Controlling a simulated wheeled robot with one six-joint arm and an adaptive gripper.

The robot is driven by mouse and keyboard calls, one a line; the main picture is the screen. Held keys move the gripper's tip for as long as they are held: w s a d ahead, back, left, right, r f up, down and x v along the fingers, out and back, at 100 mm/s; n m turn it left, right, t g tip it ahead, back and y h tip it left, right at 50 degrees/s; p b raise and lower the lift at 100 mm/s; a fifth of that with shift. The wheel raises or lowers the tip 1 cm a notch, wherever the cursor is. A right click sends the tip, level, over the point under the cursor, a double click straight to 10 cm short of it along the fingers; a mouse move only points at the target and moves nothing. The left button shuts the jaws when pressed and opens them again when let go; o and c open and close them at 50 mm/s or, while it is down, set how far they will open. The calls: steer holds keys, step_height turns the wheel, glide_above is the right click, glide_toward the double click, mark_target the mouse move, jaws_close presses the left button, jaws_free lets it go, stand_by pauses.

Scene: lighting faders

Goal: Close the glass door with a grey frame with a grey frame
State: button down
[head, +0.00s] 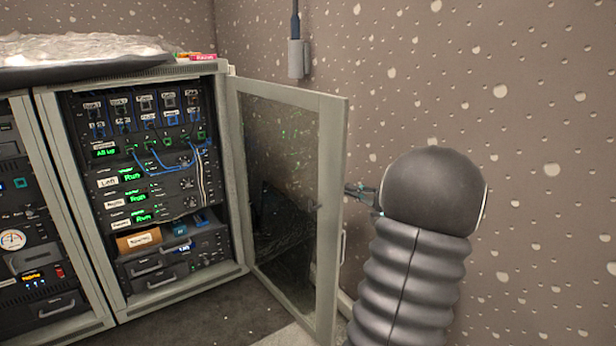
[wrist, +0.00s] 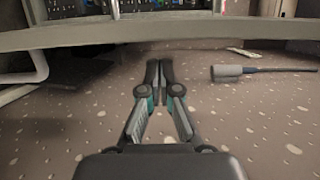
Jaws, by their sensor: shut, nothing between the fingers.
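The glass door (head: 333,200) with a grey frame stands wide open, swung out from the right side of the rack cabinet. Its pane is dark and see-through. In the wrist view its grey frame (wrist: 200,34) runs across the top. My gripper (head: 352,190) is just right of the door's free edge, on its outer side. In the wrist view my gripper (wrist: 160,66) is shut and empty, its tips pointing toward the frame. I cannot tell if they touch it. A pale handle (head: 342,246) sits on the door's outer side, below my gripper.
The open cabinet (head: 222,190) holds lit units and blue cables. Another rack (head: 50,325) stands left of it. A speckled wall (head: 540,150) is close behind my arm. A grey plug with a cable (head: 296,60) is on the wall. Floor (head: 200,315) before the cabinet is clear.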

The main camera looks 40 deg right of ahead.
mark_target(320, 180)
steer(key=w, duration=0.3)
steer(key=w+a, duration=0.1)
steer(key=w, duration=0.6)
steer(key=shift+w+a+p, duration=0.1)
steer(key=shift+a+p, duration=0.15)
steer(key=shift+p, duration=0.15)
